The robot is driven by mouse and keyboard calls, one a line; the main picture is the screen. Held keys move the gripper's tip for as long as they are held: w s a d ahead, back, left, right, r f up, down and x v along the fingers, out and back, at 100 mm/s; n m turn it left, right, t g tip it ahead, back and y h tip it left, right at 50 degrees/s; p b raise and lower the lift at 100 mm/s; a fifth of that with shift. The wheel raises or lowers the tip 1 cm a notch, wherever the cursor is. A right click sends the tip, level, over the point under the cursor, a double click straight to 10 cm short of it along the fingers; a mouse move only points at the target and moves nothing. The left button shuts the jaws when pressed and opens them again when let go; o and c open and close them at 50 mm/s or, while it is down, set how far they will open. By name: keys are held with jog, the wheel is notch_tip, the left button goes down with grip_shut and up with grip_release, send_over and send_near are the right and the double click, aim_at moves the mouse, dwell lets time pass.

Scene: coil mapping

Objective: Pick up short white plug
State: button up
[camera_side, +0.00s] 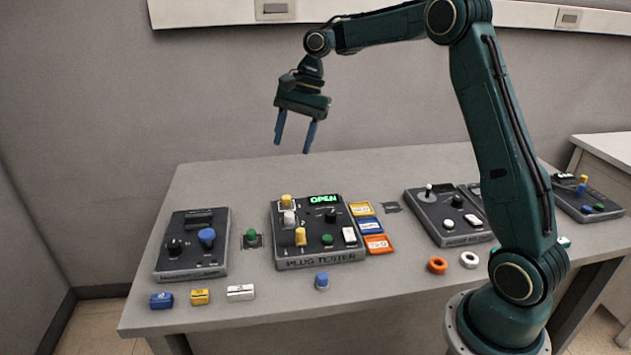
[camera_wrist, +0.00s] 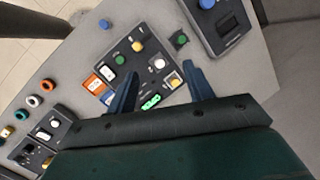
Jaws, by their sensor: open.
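The dark plug panel (camera_side: 287,262) with a lit green OPEN sign stands mid-table. A white plug (camera_side: 289,219) sits on its left side between two yellow plugs (camera_side: 286,201) (camera_side: 300,237); in the wrist view the white plug (camera_wrist: 160,64) appears between the fingers. A second white piece (camera_side: 349,236) sits at the panel's right edge. I cannot tell for sure which is the short white plug. My gripper (camera_side: 292,148) is open and empty, high above the table behind the panel, fingers pointing down. In the wrist view, my gripper (camera_wrist: 158,65) has its fingers spread over the panel.
A green knob (camera_side: 327,240) and black knob (camera_side: 330,216) share the panel. Coloured blocks (camera_side: 376,244) lie right of it. A second control box (camera_side: 190,272) stands left. A blue knob (camera_side: 322,281) and small blocks (camera_side: 200,297) lie in front. Rings (camera_side: 437,265) lie right.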

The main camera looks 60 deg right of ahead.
jog(key=w+d+f+m+g, duration=0.1)
jog(key=w+d+f+m, duration=0.2)
jog(key=d+f, duration=0.4)
notch_tip(320, 180, down, 3)
jog(key=shift+w+m+y, duration=0.35)
jog(key=shift+m+y, duration=0.05)
jog(key=shift+m, duration=0.2)
jog(key=shift+f, duration=0.15)
send_over(290, 213)
jog(key=d, duration=0.2)
jog(key=shift+w+d+f, duration=0.1)
jog(key=shift+d+f, duration=0.05)
jog(key=shift+f, duration=3.65)
jog(key=shift+x, duration=2.6)
